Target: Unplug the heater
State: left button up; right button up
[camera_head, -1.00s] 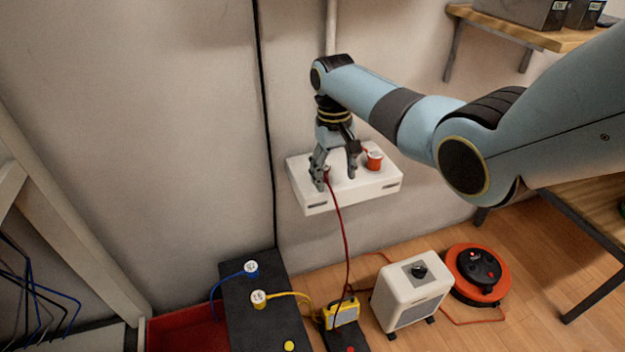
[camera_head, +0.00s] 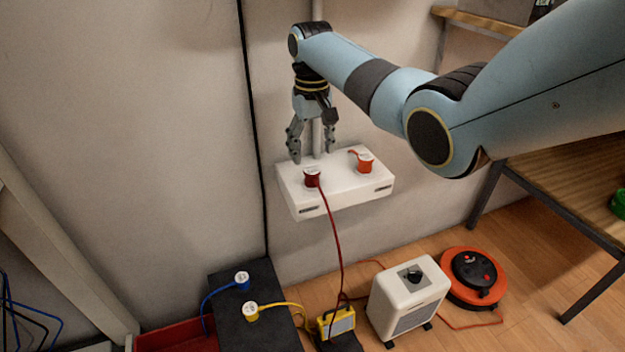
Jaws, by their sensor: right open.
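The white heater (camera_head: 407,300) stands on the floor at the lower right, with a dark knob on top. A white outlet box (camera_head: 337,190) is on the wall. A dark red plug (camera_head: 312,178) with a red cord sits on its left part, and an orange-red plug (camera_head: 364,163) with a short visible bit of cord sits on its right part. I cannot tell which of them belongs to the heater. My right gripper (camera_head: 313,158) is open and empty, pointing down just above and behind the dark red plug. My left gripper is not in view.
An orange cable reel (camera_head: 472,277) lies beside the heater. A yellow lamp-like device (camera_head: 337,322) stands left of it. A wooden bench (camera_head: 565,190) stands at right.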

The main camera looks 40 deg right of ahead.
aim_at(312, 169)
notch_tip(312, 169, down, 2)
jog(key=shift+s+f+b, duration=0.1)
jog(key=shift+f+b, duration=0.15)
jog(key=shift+b, duration=0.4)
notch_tip(312, 169, down, 2)
jog(key=shift+f+b, duration=0.1)
jog(key=shift+b, duration=0.85)
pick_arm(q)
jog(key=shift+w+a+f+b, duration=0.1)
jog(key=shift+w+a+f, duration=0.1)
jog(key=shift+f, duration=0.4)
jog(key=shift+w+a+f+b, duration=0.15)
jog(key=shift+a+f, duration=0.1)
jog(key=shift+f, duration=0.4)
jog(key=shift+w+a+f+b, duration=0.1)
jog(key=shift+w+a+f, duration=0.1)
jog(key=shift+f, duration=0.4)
pick_arm(e)
jog(key=shift+f, duration=1.35)
pick_arm(q)
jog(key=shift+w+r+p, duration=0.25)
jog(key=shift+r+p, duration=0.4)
jog(key=shift+p, duration=0.05)
